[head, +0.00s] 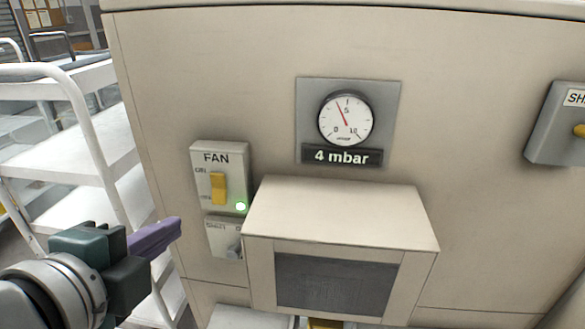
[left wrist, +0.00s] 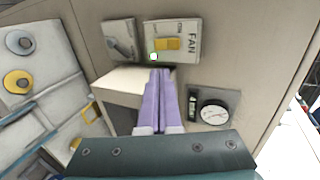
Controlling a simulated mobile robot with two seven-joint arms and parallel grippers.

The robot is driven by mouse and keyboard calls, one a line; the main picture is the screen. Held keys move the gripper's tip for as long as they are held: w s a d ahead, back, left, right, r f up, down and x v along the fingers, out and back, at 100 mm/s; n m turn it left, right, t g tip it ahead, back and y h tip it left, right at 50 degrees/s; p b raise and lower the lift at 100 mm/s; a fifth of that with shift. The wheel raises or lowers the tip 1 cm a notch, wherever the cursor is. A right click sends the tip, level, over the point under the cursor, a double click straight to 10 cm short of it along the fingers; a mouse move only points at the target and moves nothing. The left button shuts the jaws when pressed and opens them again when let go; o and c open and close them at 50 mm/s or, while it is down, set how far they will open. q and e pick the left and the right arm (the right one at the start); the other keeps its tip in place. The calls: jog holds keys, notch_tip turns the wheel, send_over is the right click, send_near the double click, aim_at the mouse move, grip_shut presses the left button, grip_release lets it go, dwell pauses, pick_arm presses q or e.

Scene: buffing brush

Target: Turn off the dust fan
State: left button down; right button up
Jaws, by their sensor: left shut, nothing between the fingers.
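The fan switch box (head: 219,150), labelled FAN, is on the front of the beige cabinet. Its yellow rocker (head: 218,188) sits between an upper and a lower mark, and a green lamp (head: 240,207) glows at its lower right. In the left wrist view the box (left wrist: 187,27) shows turned sideways, with the yellow rocker (left wrist: 167,44) and lit green lamp (left wrist: 153,57). My left gripper (head: 178,228) has purple fingers that are shut and empty, left of and below the box in the head view. In the left wrist view the fingertips (left wrist: 160,72) point toward the box. My right gripper is not in view.
A gauge (head: 345,120) above a "4 mbar" display is right of the fan box. A smaller knob box (head: 222,238) is just below it. A beige hood (head: 340,215) juts out to the lower right. A white shelf cart (head: 80,150) stands at left.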

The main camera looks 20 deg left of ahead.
aim_at(221, 197)
pick_arm(q)
jog(key=x, duration=1.4)
jog(key=shift+b, duration=0.35)
jog(key=shift+r, duration=0.1)
jog(key=f+b, duration=0.1)
jog(key=b, duration=0.2)
jog(key=shift+w+f+t, duration=0.1)
jog(key=shift+f+t, duration=0.05)
jog(key=shift+t, duration=0.15)
jog(key=shift+a+r+p, duration=0.1)
jog(key=shift+r+p, duration=0.35)
jog(key=shift+r, duration=0.1)
